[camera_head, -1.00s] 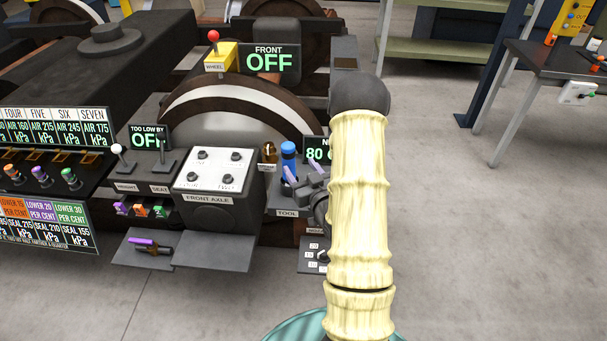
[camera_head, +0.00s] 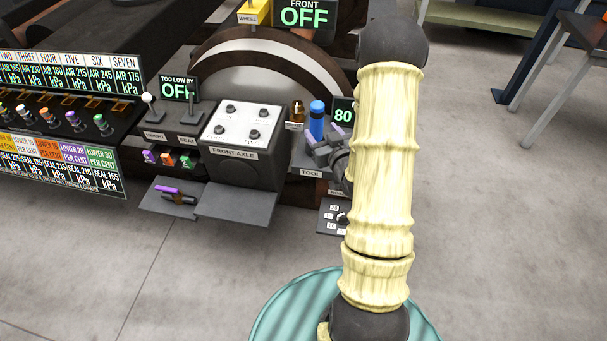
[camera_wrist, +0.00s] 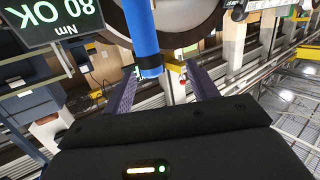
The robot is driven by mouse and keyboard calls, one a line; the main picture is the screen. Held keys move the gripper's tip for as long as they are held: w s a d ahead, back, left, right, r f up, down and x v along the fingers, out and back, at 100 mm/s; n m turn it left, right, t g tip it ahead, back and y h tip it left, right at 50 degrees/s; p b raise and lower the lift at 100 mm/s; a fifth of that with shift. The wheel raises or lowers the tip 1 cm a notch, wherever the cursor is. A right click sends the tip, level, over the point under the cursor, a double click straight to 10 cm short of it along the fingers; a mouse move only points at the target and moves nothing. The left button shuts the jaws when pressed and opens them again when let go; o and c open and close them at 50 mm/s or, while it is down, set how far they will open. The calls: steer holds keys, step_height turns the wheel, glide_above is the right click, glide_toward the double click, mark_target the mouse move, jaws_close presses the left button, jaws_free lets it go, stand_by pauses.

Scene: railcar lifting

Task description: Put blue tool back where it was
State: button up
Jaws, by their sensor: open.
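The blue tool (camera_head: 317,120) is a blue cylinder standing upright at the shelf labelled TOOL (camera_head: 311,172). Its lower end is hidden behind my gripper in the head view. My gripper (camera_head: 323,143) is right at the tool, its purple fingers low beside it. In the wrist view, which is upside down, the blue tool (camera_wrist: 145,45) lies between the lines of my two open fingers, nearer the left one. My gripper (camera_wrist: 161,83) is open there, with a gap to the right finger. I cannot tell whether the left finger touches the tool.
A small amber bottle-like object (camera_head: 297,112) stands just left of the tool. The display (camera_wrist: 52,20) reads "80 OK Nm" in the wrist view. The front axle box (camera_head: 245,142) is to the left, and a small dial panel (camera_head: 335,218) is below.

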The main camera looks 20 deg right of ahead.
steer(key=s+a+r+g, duration=0.4)
steer(key=s+a+g, duration=0.9)
steer(key=s+a, duration=0.2)
steer(key=s, duration=0.2)
steer(key=shift+s+g+y, duration=0.3)
steer(key=shift+y, duration=0.1)
